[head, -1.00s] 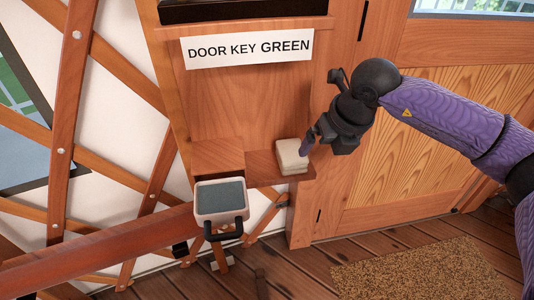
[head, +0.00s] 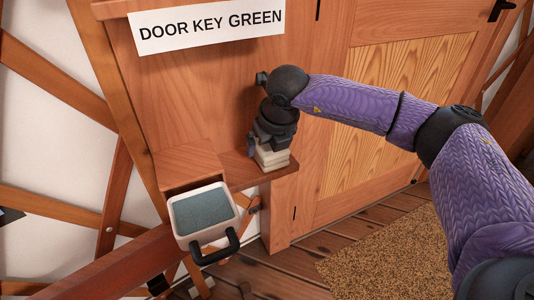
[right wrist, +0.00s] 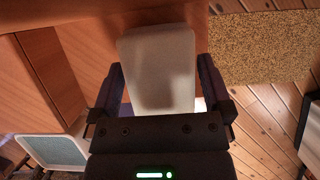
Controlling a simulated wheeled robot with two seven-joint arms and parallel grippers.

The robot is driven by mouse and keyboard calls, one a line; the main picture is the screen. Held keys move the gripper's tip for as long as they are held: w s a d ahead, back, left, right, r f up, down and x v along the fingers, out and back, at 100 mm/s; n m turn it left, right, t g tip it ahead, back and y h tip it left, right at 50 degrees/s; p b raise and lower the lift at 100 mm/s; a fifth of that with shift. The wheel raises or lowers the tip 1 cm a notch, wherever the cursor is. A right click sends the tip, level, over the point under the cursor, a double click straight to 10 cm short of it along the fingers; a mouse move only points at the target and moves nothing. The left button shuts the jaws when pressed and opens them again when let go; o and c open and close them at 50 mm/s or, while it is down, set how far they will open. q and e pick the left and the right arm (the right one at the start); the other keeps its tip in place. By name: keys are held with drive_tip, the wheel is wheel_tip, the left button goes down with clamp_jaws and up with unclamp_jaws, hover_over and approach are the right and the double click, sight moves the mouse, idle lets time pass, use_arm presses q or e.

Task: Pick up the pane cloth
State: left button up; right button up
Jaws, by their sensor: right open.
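The pane cloth looks to be the folded, cream-coloured stack (head: 272,157) on the small wooden shelf below the sign in the head view. In the right wrist view the cloth (right wrist: 160,65) lies between the two fingers. My right gripper (right wrist: 160,92) is open, with a finger on each side of the cloth. In the head view the right gripper (head: 268,150) is over the cloth and hides part of its top. I cannot tell whether the fingers touch it. My left gripper is not in view.
A white tub (head: 205,212) with a blue-grey top and a black handle stands left of the shelf (head: 240,172). A sign (head: 208,25) reads DOOR KEY GREEN. A wooden door (head: 390,110) is at the right, with a brown mat (head: 385,255) on the floor.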

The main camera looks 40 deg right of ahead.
drive_tip(key=shift+c, duration=1.4)
drive_tip(key=c, duration=0.7)
drive_tip(key=shift+r, duration=0.2)
drive_tip(key=r+p, duration=0.2)
drive_tip(key=r, duration=0.1)
drive_tip(key=r+p, duration=0.2)
drive_tip(key=r, duration=0.1)
drive_tip(key=shift+s+r, duration=0.2)
drive_tip(key=shift+r, duration=0.15)
drive_tip(key=shift+s+r+p, duration=0.25)
drive_tip(key=shift+r+p, duration=0.05)
drive_tip(key=shift+p, duration=0.1)
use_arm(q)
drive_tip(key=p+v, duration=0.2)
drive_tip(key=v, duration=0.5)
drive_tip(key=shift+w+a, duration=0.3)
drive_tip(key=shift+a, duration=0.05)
use_arm(e)
drive_tip(key=shift+s+d+f, duration=0.1)
drive_tip(key=shift+s+d, duration=0.15)
drive_tip(key=shift+s, duration=2.9)
drive_tip(key=shift+s+d+f, duration=0.1)
drive_tip(key=shift+s+d, duration=0.15)
drive_tip(key=shift+s, duration=2.95)
drive_tip(key=shift+s+d+f, duration=0.1)
drive_tip(key=shift+s+d, duration=0.15)
drive_tip(key=shift+s, duration=2.9)
